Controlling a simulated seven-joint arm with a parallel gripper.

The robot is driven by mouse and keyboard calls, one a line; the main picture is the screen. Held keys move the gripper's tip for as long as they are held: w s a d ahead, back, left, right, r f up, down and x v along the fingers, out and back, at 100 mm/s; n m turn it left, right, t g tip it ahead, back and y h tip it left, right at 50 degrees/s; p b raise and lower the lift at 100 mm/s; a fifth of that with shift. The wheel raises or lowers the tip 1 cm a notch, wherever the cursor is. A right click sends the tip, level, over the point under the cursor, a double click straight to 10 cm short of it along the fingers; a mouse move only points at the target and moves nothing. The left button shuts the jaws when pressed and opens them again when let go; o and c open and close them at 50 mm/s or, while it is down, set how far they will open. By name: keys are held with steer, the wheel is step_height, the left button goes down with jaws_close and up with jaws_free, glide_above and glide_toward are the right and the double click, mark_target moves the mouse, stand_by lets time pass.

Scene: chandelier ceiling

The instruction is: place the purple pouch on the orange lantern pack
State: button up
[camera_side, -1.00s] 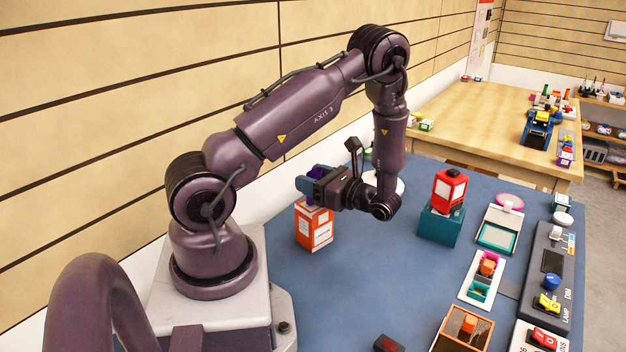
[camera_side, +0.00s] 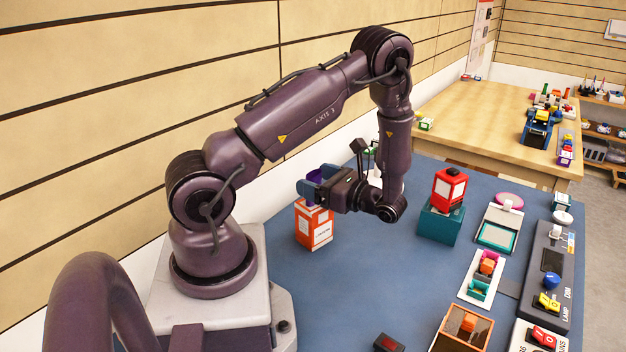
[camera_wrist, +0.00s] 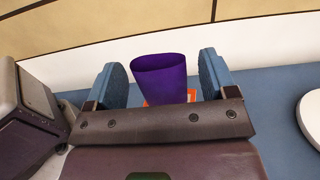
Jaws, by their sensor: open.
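The purple pouch (camera_wrist: 160,80) stands upright between my two finger pads in the wrist view, with a gap on each side. In the side view only a bit of the purple pouch (camera_side: 316,175) shows behind the fingers. The orange lantern pack (camera_side: 314,226) stands on the blue table, directly under the pouch; the pouch appears to rest on its top. An orange edge of the pack also shows below the pouch in the wrist view (camera_wrist: 191,95). My gripper (camera_side: 312,187) is open around the pouch, pointing left and level.
A red lantern-like block (camera_side: 450,188) sits on a teal box (camera_side: 440,223) to the right. Several switch panels and trays line the table's right side, including a grey control panel (camera_side: 548,285). A white round thing (camera_wrist: 311,117) is right of my gripper. The middle of the blue table (camera_side: 370,280) is clear.

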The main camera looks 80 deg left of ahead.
steer(key=v, duration=1)
steer(key=shift+w+d, duration=0.25)
steer(key=shift+d, duration=0.05)
